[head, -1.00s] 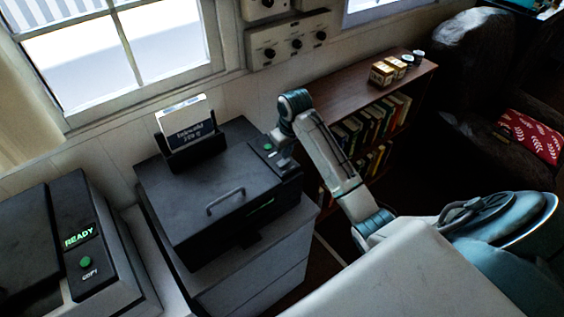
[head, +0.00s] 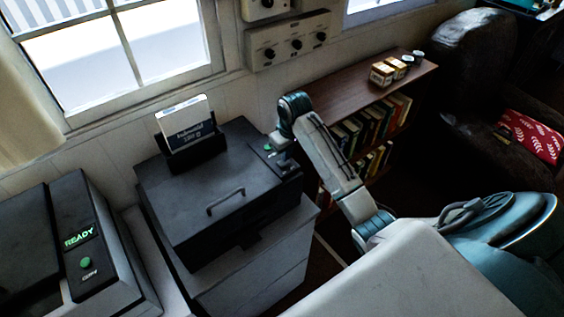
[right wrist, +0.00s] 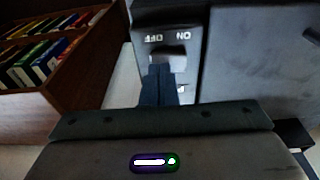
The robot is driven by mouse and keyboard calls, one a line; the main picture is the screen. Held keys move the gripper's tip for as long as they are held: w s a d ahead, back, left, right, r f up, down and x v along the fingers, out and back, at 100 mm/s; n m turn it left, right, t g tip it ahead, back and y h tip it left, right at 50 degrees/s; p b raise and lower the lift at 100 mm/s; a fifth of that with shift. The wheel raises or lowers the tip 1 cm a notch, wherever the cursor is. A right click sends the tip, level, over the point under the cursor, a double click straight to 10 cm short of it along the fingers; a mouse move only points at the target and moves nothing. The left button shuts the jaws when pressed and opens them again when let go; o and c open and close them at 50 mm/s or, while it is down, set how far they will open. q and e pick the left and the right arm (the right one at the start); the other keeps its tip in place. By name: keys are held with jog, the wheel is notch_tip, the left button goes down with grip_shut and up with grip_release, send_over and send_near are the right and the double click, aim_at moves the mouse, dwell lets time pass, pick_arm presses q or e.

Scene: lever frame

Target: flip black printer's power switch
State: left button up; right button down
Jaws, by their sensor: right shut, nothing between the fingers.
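My left gripper is out of view.
Another dark machine (head: 85,240) reading READY stands at left. A box of paper (head: 187,125) sits on the printer's top rear. A bookshelf (head: 375,115) stands close to the right, behind my right arm. A window and a wall panel (head: 290,42) are behind.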

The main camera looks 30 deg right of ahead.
jog(key=shift+r+p, duration=0.3)
jog(key=shift+r, duration=3)
